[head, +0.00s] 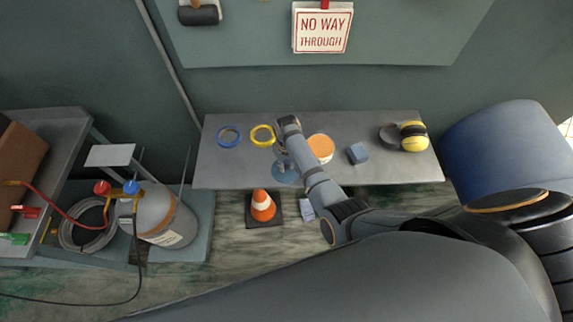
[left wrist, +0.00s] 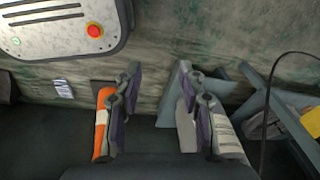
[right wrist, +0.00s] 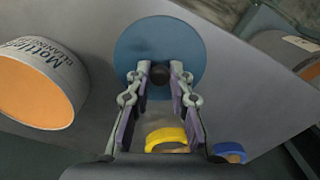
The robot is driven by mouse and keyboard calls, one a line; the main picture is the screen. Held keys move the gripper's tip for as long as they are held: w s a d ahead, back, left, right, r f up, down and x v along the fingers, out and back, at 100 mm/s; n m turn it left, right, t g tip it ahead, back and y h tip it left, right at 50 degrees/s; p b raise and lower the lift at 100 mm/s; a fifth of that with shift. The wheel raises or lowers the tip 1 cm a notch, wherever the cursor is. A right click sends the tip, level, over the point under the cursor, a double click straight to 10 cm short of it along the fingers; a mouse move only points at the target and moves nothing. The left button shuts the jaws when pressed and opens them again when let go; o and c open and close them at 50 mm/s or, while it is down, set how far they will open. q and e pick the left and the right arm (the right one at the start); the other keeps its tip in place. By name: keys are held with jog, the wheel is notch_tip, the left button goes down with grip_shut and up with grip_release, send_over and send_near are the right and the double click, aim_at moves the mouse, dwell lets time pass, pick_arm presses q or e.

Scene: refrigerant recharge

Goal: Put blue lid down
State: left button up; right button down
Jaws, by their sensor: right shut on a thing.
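The blue lid (right wrist: 160,57) is a flat round disc with a dark knob at its middle. My right gripper (right wrist: 166,74) is shut on that knob. In the head view the lid (head: 286,175) shows under my right gripper (head: 282,160), over the front part of the grey table (head: 225,172). I cannot tell whether it touches the tabletop. My left gripper (left wrist: 155,85) is open and empty in the left wrist view; it is not seen in the head view.
A can with an orange top (head: 321,147) stands right of the lid. A yellow ring (head: 263,142) and a blue ring (head: 229,143) lie left. A blue block (head: 357,153) and yellow earmuffs (head: 414,143) are farther right. A traffic cone (head: 263,205) stands below the table.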

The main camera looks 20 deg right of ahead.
aim_at(287, 166)
jog(key=c, duration=1.3)
grip_release()
pick_arm(q)
jog(key=shift+s+a, duration=0.25)
jog(key=shift+s, duration=0.2)
pick_arm(e)
jog(key=shift+o, duration=0.5)
jog(key=shift+w+f, duration=0.1)
pick_arm(q)
jog(key=shift+a, duration=0.1)
notch_tip(287, 166, up, 13)
jog(key=p, duration=1.3)
pick_arm(e)
notch_tip(287, 166, up, 12)
jog(key=shift+r, duration=0.25)
jog(key=shift+d, duration=0.1)
